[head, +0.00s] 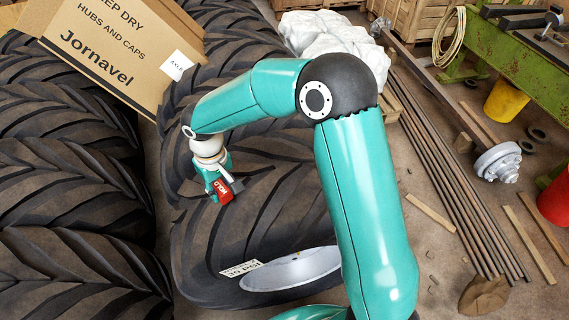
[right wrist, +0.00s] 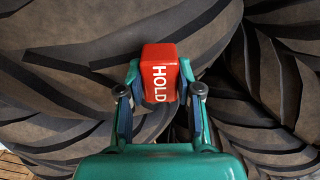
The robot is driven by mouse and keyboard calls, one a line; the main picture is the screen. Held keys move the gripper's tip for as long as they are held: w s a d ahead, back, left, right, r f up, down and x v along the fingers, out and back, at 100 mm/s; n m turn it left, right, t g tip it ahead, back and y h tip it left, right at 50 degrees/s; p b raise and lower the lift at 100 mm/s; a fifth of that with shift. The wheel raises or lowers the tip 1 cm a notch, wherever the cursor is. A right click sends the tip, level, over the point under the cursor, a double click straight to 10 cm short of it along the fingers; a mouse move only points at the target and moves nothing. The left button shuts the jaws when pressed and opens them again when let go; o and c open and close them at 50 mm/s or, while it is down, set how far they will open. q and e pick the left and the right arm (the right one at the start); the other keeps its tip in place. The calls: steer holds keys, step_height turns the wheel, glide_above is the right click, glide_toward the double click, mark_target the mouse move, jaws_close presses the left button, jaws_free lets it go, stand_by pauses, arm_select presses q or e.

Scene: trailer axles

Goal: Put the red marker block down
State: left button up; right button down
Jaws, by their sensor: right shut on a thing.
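My right gripper (head: 218,190) is shut on the red marker block (head: 223,193), over the tread of a large black tyre (head: 262,190). In the right wrist view the red block (right wrist: 165,72) shows white letters reading "HOLD" and sits between the two fingers of the right gripper (right wrist: 158,95). Tyre tread (right wrist: 80,50) fills the space behind it. I cannot tell whether the block touches the tyre. My left gripper is not in view.
A cardboard box (head: 120,50) leans at the upper left among big tyres (head: 60,180). A pale disc (head: 290,270) lies by the near tyre. Long metal bars (head: 450,170), a hub (head: 497,162), a yellow bucket (head: 506,101) and a red bucket (head: 555,200) are on the floor at the right.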

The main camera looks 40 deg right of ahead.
steer(key=s+d+r+m, duration=0.2)
steer(key=d+r+m, duration=0.1)
steer(key=d+r, duration=0.55)
step_height(320, 180, up, 12)
steer(key=m, duration=0.3)
glide_above(292, 181)
step_height(292, 181, down, 19)
steer(key=shift+f, duration=0.2)
steer(key=shift+f, duration=0.2)
steer(key=c, duration=0.8)
jaws_free()
steer(key=shift+r, duration=0.1)
steer(key=shift+o, duration=0.2)
steer(key=shift+r, duration=0.1)
step_height(292, 181, up, 12)
